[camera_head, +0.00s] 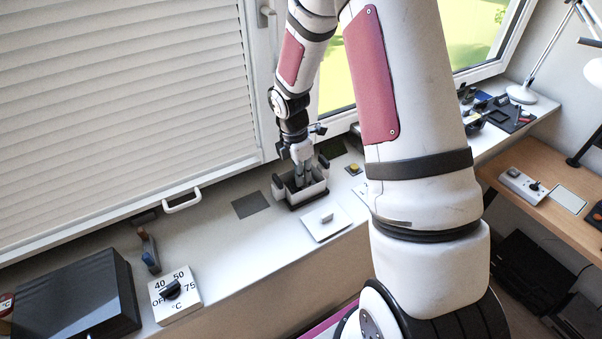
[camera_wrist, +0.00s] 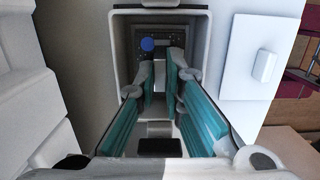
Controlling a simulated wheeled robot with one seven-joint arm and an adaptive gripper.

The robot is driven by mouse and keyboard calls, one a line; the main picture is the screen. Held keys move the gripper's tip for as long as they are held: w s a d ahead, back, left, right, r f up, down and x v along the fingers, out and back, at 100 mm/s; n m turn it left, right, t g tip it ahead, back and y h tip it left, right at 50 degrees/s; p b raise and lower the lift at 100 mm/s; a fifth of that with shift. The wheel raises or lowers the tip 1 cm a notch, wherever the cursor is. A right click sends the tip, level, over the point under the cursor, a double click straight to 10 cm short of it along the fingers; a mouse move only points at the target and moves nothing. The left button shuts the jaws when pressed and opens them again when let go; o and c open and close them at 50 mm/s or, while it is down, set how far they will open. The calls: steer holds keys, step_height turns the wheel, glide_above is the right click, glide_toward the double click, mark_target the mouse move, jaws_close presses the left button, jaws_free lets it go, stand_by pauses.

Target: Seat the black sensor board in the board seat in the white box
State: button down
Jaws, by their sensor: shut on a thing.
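The white box (camera_head: 314,190) stands on the sill with its top open. It also shows in the wrist view (camera_wrist: 205,40), where I look down into it. My gripper (camera_head: 303,182) reaches down into the box, and in the wrist view its teal-padded fingers (camera_wrist: 160,74) are close together inside the walls. The black sensor board (camera_wrist: 172,43), with a blue round part on it, shows low in the box just beyond the fingertips. My gripper is shut on the board; the grip itself is partly hidden. The board seat is hidden, and I cannot tell whether the board touches it.
A white plate with a raised knob (camera_head: 325,222) lies just in front of the box and shows right of it in the wrist view (camera_wrist: 262,65). A dark square (camera_head: 250,204) lies to the left. A temperature dial (camera_head: 174,292) and black panel (camera_head: 80,300) are farther left. The window is behind.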

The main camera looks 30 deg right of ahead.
steer(key=shift+f, duration=0.9)
stand_by(0.6)
steer(key=c, duration=1.6)
jaws_free()
step_height(320, 180, up, 12)
steer(key=a, duration=0.1)
steer(key=shift+a, duration=0.2)
steer(key=o, duration=1.4)
steer(key=shift+f, duration=0.1)
